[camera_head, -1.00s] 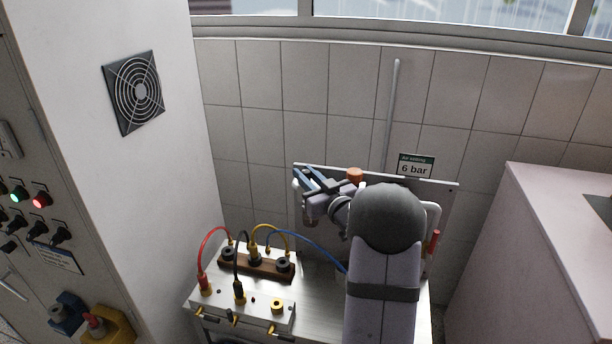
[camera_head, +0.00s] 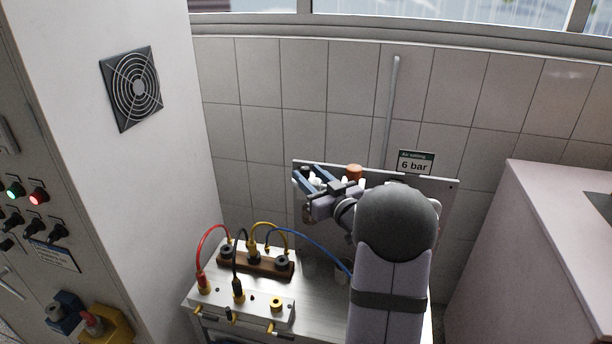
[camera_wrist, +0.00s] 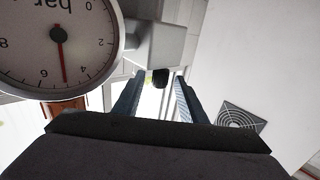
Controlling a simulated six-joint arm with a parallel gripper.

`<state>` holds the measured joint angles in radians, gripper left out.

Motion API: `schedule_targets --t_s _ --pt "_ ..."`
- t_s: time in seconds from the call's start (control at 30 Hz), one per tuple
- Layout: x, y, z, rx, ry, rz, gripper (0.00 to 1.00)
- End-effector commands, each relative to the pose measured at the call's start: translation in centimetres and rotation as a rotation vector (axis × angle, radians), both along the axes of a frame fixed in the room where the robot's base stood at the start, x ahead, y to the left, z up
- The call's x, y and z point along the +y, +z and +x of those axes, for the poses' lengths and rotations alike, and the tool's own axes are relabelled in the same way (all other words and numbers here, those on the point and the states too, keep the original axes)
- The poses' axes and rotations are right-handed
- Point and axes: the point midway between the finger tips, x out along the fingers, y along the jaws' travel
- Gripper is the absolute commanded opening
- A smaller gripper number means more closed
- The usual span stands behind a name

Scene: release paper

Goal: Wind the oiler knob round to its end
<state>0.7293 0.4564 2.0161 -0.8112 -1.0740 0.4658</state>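A small black knob (camera_wrist: 160,78), which looks like the oiler knob, sticks out of a grey block (camera_wrist: 165,43) in the wrist view. My gripper (camera_wrist: 159,80) is open, with one blue finger on each side of the knob. Light gaps show between the knob and both fingers, so no grip is visible. In the head view my gripper (camera_head: 304,171) is at the left end of the wall panel (camera_head: 447,187), its fingers spread. My own arm hides much of the panel and the fittings there.
A round pressure gauge (camera_wrist: 58,42) is close beside my gripper, its needle between 4 and 6. An orange cap (camera_head: 354,172) stands right of the fingers. A bench fixture with coloured cables (camera_head: 240,290) is below, and a tall cabinet (camera_head: 140,190) to the left.

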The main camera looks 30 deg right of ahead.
Motion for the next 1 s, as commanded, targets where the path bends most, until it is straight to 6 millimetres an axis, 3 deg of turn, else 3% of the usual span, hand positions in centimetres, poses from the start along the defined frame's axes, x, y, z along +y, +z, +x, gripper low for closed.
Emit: schedule_targets --t_s 0.23,0.5,0.8,1.0 --pt "0.0 -0.1 -3.3 -0.002 -0.003 -0.001 0.38" --pt "0.1 0.0 -4.7 -0.001 -0.001 0.0 0.38" --pt "0.2 0.1 -4.5 -0.001 0.001 0.0 0.38" --pt "0.1 0.5 -1.5 0.001 0.003 -0.001 0.38"
